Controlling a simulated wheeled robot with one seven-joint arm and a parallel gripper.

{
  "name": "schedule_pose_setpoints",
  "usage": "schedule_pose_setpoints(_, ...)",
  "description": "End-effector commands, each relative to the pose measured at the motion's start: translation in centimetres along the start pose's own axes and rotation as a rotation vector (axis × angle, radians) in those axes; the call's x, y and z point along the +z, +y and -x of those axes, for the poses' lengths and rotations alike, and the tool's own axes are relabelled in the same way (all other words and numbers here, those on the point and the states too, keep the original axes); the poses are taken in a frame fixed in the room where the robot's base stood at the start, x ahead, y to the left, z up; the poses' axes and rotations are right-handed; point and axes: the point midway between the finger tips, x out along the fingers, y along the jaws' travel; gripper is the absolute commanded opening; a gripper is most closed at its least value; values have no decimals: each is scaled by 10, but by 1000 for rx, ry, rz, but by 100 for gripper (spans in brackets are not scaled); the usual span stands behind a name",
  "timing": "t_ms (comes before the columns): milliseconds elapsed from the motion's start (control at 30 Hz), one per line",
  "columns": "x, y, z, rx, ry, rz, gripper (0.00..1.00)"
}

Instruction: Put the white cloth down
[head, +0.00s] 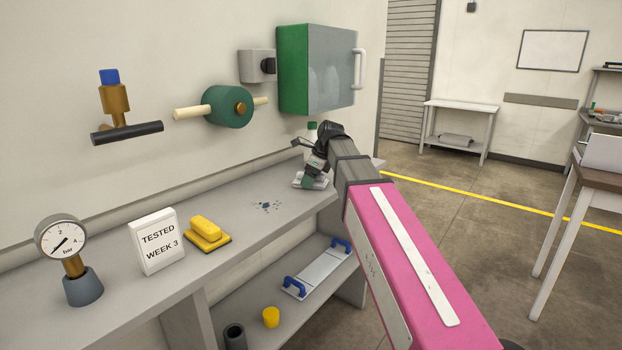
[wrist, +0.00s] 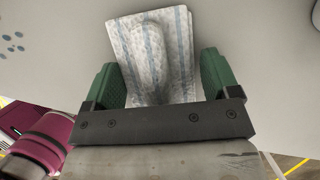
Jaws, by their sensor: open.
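The white cloth (wrist: 152,40) has pale blue stripes and lies folded, with a raised ridge, on the grey bench top. In the wrist view it is between and beyond the two green fingers of my gripper (wrist: 158,82). The fingers are apart and open, one on each side of the cloth's near part. Whether they touch it I cannot tell. In the head view my gripper (head: 313,181) is low over the bench's far end, and only a little of the cloth (head: 300,180) shows beside it, mostly hidden.
Blue-grey spots (head: 267,206) mark the bench (head: 225,250) left of my gripper. A yellow block (head: 207,230), a "TESTED WEEK 3" sign (head: 157,241) and a pressure gauge (head: 62,238) stand nearer. A green cabinet (head: 296,70) hangs above. The lower shelf holds a blue-handled tray (head: 318,271).

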Motion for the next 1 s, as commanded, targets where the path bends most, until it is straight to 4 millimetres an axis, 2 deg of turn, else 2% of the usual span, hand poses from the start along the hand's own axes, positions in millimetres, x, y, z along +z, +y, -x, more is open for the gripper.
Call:
schedule_pose_setpoints(33, -2, 7, -1, 14, 4, 1, 99)
schedule_pose_setpoints(167, 0, 6, 10, 12, 3, 1, 99)
schedule_pose_setpoints(700, 1, 2, 100, 6, 2, 0, 99)
schedule_pose_setpoints(833, 1, 1, 114, 5, 2, 0, 99)
schedule_pose_setpoints(1000, 1, 2, 122, 7, 2, 0, 99)
